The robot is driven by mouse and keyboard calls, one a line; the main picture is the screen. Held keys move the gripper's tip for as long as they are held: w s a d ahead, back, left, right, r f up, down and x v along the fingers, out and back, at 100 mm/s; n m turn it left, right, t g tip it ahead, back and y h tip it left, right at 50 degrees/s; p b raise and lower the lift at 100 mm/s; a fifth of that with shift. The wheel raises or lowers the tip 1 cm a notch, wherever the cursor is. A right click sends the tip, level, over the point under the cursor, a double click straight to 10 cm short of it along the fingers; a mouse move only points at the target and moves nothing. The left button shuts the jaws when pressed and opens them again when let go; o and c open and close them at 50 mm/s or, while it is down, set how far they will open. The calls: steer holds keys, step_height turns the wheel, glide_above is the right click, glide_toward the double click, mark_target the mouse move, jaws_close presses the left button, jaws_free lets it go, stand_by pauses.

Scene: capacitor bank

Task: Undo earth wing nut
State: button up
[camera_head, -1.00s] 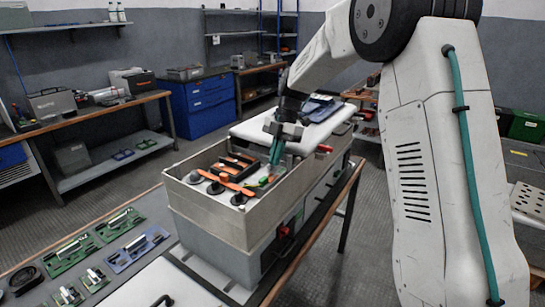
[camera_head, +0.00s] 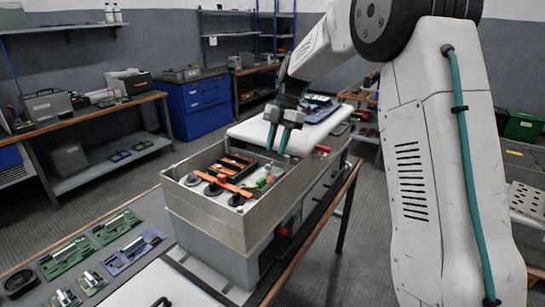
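The open grey capacitor box (camera_head: 222,232) stands on a bench in the middle. Inside are orange bars (camera_head: 222,182), dark round terminals (camera_head: 213,189) and a black frame. A small green-yellow piece (camera_head: 261,183) lies near the right inner wall, with a small red piece beside it. I cannot tell whether it is the earth wing nut; the parts are too small to make out. My gripper (camera_head: 277,146) hangs above the box's back right part. Its two teal fingers point down, stand apart and hold nothing visible.
A white lid-like panel (camera_head: 258,130) lies behind the box, with a dark blue item (camera_head: 318,108) beyond. A red knob (camera_head: 322,149) sits at the box's right edge.

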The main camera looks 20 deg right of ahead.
steer(key=v, duration=0.3)
stand_by(0.5)
steer(key=f+m, duration=0.1)
steer(key=m, duration=0.1)
steer(key=s+m, duration=0.1)
steer(key=m, duration=0.1)
steer(key=s+f+m, duration=0.1)
steer(key=m, duration=0.1)
steer(key=shift+s+d+f+m, duration=0.2)
steer(key=shift+d+f+m, duration=0.05)
steer(key=shift+f+m, duration=0.1)
steer(key=s+a+r+m+t+h, duration=0.1)
steer(key=s+m, duration=0.7)
steer(key=s, duration=1.1)
steer(key=s+a+r+m+t+h, duration=0.2)
steer(key=s+m, duration=0.7)
steer(key=s, duration=0.9)
steer(key=shift+s+r+t+h, duration=0.3)
steer(key=shift+s+h, duration=0.1)
steer(key=shift+h, duration=0.1)
